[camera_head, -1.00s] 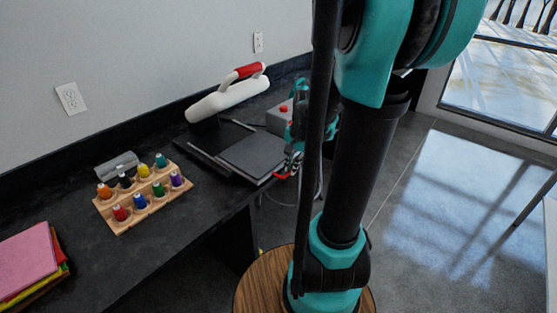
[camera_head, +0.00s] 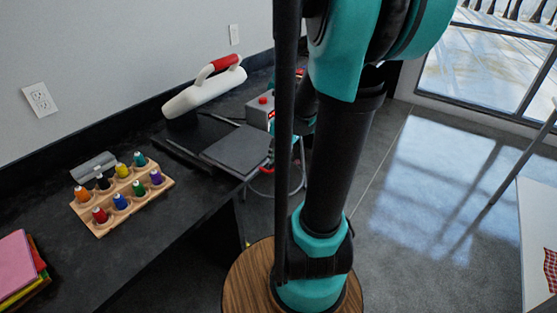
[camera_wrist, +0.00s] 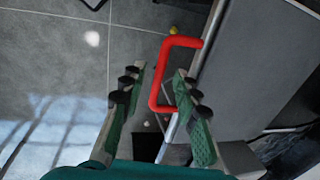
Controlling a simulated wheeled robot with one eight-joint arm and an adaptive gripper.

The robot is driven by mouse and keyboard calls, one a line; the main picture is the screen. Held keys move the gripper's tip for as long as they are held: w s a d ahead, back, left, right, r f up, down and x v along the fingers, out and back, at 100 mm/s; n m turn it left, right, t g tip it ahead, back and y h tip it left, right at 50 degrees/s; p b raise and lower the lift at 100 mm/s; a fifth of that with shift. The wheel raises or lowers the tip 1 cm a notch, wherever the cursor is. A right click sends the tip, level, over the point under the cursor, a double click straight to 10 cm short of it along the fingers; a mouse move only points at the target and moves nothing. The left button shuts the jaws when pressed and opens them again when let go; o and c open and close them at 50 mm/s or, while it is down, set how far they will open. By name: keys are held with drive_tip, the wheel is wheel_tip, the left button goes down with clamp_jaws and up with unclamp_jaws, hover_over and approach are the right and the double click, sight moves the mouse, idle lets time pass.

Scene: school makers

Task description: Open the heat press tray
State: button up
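The heat press stands on the dark bench, its white upper part (camera_head: 203,92) with a red grip raised above the base. Its flat grey tray (camera_head: 238,148) lies at the bench's front edge; in the wrist view the tray (camera_wrist: 262,65) fills the right side. The tray's red U-shaped handle (camera_wrist: 156,75) sticks out from its edge and shows partly in the head view (camera_head: 267,170). My gripper (camera_wrist: 160,72) is open, with the handle's bar between its fingers in the picture. Contact cannot be told. In the head view my arm hides most of the gripper.
Coloured sheets (camera_head: 18,262) lie at the lower left. A grey control box (camera_head: 259,114) stands behind the tray.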

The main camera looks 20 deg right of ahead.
wheel_tip(320, 180, up, 12)
drive_tip(key=s+d, duration=0.1)
drive_tip(key=shift+s+d, duration=0.2)
drive_tip(key=shift+s, duration=0.2)
drive_tip(key=shift+f, duration=0.15)
idle(0.4)
drive_tip(key=s+a+f+n+t, duration=0.1)
drive_tip(key=s+a+f+n, duration=0.2)
drive_tip(key=f+n, duration=0.2)
drive_tip(key=s+a+f+n+t+h, duration=0.1)
drive_tip(key=s+a+f+n, duration=0.2)
drive_tip(key=f, duration=0.7)
drive_tip(key=s+n, duration=0.1)
drive_tip(key=n, duration=0.1)
drive_tip(key=shift+a+f+n, duration=0.15)
drive_tip(key=shift+f+n, duration=0.05)
drive_tip(key=shift+n, duration=0.2)
drive_tip(key=shift+o, duration=0.3)
drive_tip(key=shift+w, duration=0.1)
